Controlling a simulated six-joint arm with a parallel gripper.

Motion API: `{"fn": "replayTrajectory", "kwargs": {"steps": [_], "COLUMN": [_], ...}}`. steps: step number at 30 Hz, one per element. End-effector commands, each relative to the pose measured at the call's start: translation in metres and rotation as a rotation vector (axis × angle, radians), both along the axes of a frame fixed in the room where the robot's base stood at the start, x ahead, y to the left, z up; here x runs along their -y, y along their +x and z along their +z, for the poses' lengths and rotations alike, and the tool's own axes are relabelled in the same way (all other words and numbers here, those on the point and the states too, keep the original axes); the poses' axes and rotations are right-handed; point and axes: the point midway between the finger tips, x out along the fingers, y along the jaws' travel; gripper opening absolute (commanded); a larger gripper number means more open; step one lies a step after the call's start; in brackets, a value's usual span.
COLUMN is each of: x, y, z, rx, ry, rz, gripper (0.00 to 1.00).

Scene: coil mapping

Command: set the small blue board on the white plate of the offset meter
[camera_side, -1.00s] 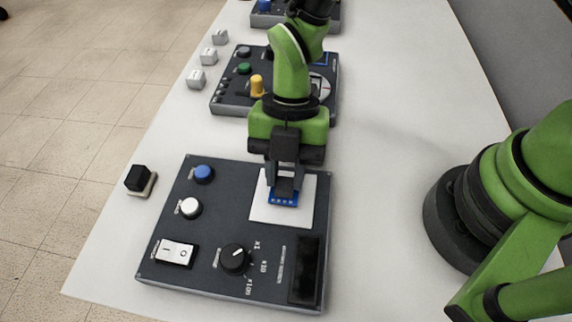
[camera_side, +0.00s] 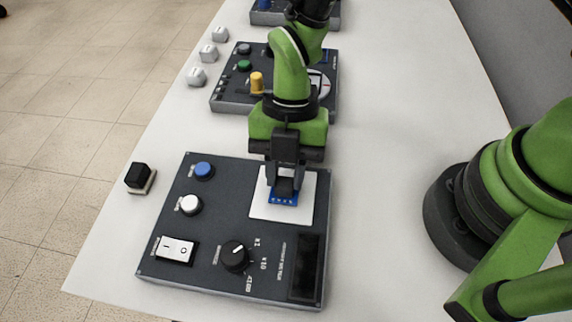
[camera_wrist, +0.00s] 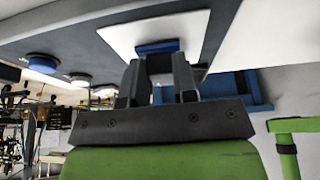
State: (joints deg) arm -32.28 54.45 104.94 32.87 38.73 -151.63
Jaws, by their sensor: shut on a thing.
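The small blue board (camera_side: 284,198) is between the fingertips of my gripper (camera_side: 285,183), over the white plate (camera_side: 303,209) of the near instrument (camera_side: 215,225), the offset meter. My gripper points down and is shut on the board. In the wrist view the blue board (camera_wrist: 157,47) shows just beyond the fingertips, against the white plate (camera_wrist: 188,28). The board looks flat and at or very close to the plate; I cannot tell if it touches. The fingers hide part of it.
The meter carries a blue button (camera_side: 204,170), a white button (camera_side: 190,205), a rocker switch (camera_side: 176,250), a black knob (camera_side: 235,256) and a dark display (camera_side: 306,266). Another instrument (camera_side: 232,98) stands behind.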

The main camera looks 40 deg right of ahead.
Motion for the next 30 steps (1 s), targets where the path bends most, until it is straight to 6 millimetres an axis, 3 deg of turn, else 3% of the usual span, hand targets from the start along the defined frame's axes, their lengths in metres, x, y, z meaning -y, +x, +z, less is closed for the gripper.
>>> {"fn": "replayTrajectory", "kwargs": {"steps": [8, 9, 12, 18, 21, 22, 30], "x": [0.0, 0.0, 0.0, 0.0, 0.0001, 0.0001, 0.0], "y": [0.0, 0.0, 0.0, 0.0, 0.0, 0.0, 0.0], "z": [0.0, 0.0, 0.0, 0.0, 0.0, 0.0, 0.0009], "rx": [0.0, 0.0, 0.0, 0.0, 0.0, 0.0, 0.0], "ry": [0.0, 0.0, 0.0, 0.0, 0.0, 0.0, 0.0], "rz": [0.0, 0.0, 0.0, 0.0, 0.0, 0.0, 0.0], "gripper": [0.04, 0.33, 0.56, 0.56, 0.79, 0.82, 0.82]}}
